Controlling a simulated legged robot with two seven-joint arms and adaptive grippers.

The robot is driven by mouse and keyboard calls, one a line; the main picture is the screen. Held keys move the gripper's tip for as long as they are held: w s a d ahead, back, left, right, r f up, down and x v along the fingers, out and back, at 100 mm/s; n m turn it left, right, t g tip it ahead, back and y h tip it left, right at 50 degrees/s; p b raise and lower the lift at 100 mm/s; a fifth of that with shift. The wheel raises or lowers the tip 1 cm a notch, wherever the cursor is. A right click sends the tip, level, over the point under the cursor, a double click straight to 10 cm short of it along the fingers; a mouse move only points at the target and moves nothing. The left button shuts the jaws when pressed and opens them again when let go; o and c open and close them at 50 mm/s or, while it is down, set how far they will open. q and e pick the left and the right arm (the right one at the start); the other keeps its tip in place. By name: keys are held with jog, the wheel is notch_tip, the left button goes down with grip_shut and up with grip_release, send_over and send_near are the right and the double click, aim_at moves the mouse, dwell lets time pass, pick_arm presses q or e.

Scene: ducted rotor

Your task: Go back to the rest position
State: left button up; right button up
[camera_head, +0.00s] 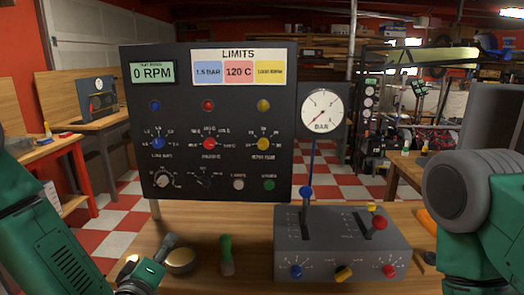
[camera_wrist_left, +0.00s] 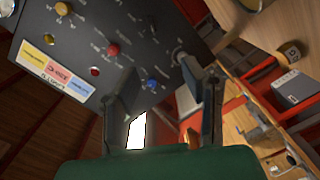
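My left gripper (camera_head: 160,258) is low at the left of the head view, over the front of the wooden table, next to a round brass-coloured piece (camera_head: 180,261). In the left wrist view its two fingers (camera_wrist_left: 168,85) stand apart with nothing between them. The dark control panel (camera_head: 215,125) stands upright behind it and also shows in the left wrist view (camera_wrist_left: 95,25). It has coloured knobs, lamps and a LIMITS sign. My right arm shows at the right edge of the head view; its gripper is out of view.
A grey lever box (camera_head: 342,262) with a pressure gauge (camera_head: 322,111) stands right of the panel. A green-handled piece (camera_head: 226,255) stands between box and left gripper. An orange object (camera_head: 427,221) lies beside my right arm. Another bench (camera_head: 95,122) is at the back left.

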pick_arm(q)
jog(key=s+f+m+g+h, duration=0.1)
jog(key=s+f+m+g, duration=0.35)
jog(key=s+f, duration=0.45)
jog(key=s+f+m+g, duration=0.3)
jog(key=s+f+g, duration=0.25)
jog(key=f, duration=0.55)
jog(key=s+a+f+m+g+y, duration=0.1)
jog(key=s+a+f+m+g, duration=0.1)
jog(key=s, duration=0.7)
jog(key=s+a+f+m+g+y+b, duration=0.1)
jog(key=s+a+f+g, duration=0.3)
jog(key=s, duration=0.6)
jog(key=shift+a+m+g, duration=0.3)
jog(key=shift+a+m, duration=0.05)
jog(key=shift+m, duration=0.2)
pick_arm(e)
jog(key=shift+w+f, duration=0.35)
jog(key=shift+f, duration=0.25)
